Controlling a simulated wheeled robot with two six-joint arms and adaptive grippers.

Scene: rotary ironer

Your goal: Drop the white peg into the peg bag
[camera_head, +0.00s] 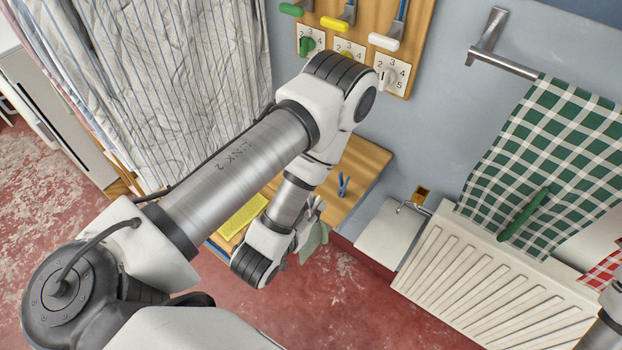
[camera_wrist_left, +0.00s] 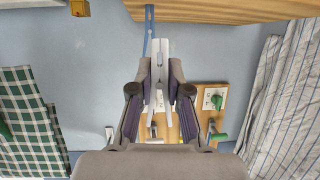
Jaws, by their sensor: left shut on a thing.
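The white peg (camera_wrist_left: 160,75) is between the two fingers of my left gripper (camera_wrist_left: 160,95) in the left wrist view, its narrow legs pointing down in the picture. In the head view my left gripper (camera_head: 309,211) is small and partly hidden behind my arm, above the wooden shelf's front edge. A grey-green cloth thing (camera_head: 314,241) hangs just below it; I cannot tell whether this is the peg bag. My right gripper is out of view.
A white radiator (camera_head: 490,280) and checked green towel (camera_head: 550,150) stand right. Striped curtain (camera_head: 180,80) hangs left; a lever board (camera_head: 415,50) is above.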

